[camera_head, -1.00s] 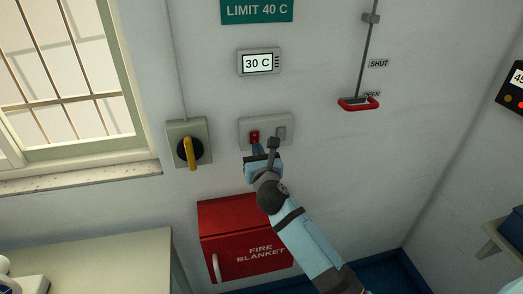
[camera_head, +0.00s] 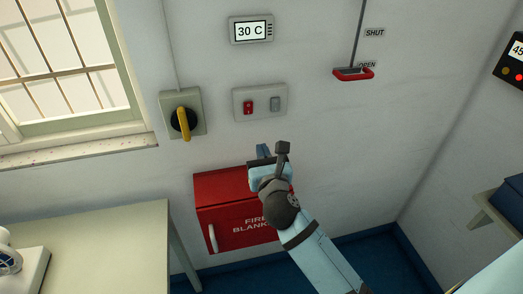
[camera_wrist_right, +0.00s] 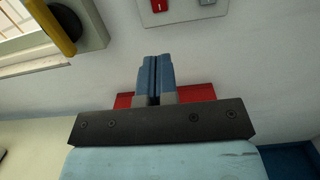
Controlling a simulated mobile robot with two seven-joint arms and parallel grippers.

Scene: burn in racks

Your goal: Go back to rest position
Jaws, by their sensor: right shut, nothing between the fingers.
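My right gripper (camera_head: 264,151) is in front of the wall, just below the switch plate (camera_head: 260,102) and apart from it. Its fingers are shut together and empty, as the right wrist view shows (camera_wrist_right: 155,75). The plate carries a red switch (camera_head: 248,107) and a grey switch (camera_head: 275,104). The red switch also shows at the top of the right wrist view (camera_wrist_right: 159,5). My right arm reaches up from the lower right of the head view. My left gripper is in neither view.
A red fire blanket box (camera_head: 222,205) hangs behind my right gripper. A yellow-handled rotary switch (camera_head: 184,122) is left of the plate, and a red pull handle (camera_head: 353,74) right of it. A table (camera_head: 100,235) stands lower left. A display (camera_head: 251,30) reads 30 C.

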